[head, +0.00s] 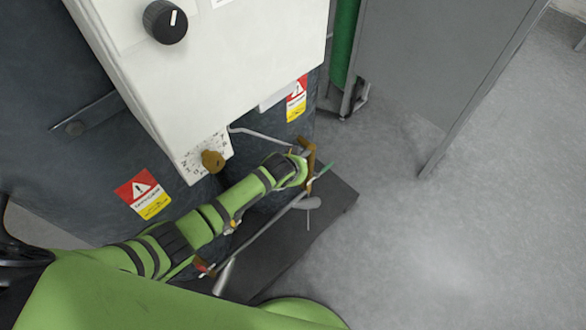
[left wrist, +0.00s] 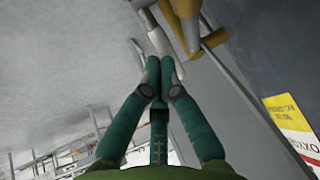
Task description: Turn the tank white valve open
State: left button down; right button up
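In the head view, a pale grey-white valve handle (head: 307,203) lies just below the end of my left arm, on piping beside the dark tank. A second pale handle (head: 224,277) is lower left. My left gripper (head: 325,170) is mostly hidden by its wrist; a teal bit shows beside a brass fitting (head: 309,155). In the left wrist view, my left gripper (left wrist: 161,66) has its teal fingertips together, with nothing seen between them. A white handle (left wrist: 157,37) is just beyond the tips, beside brass piping (left wrist: 186,28); contact is unclear. My right gripper is not in view.
A white control box with a black knob (head: 165,21) and a brown knob (head: 213,161) stands above the dark tanks. A dark base plate (head: 335,208) lies under the piping. A grey panel (head: 435,60) stands to the right. Grey floor is clear at lower right.

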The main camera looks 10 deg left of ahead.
pick_arm(q)
jog(key=shift+w+d+f+g+y+b, duration=0.35)
jog(key=shift+w+d+f+g+b, duration=0.1)
jog(key=shift+w+f+g, duration=0.15)
jog(key=shift+w+d+f+g+y+b, duration=0.3)
jog(key=shift+w+f+g+y+b, duration=0.1)
jog(key=shift+w+f+g, duration=0.15)
jog(key=shift+w+d+f, duration=0.1)
jog(key=shift+f, duration=0.1)
jog(key=shift+r, duration=0.15)
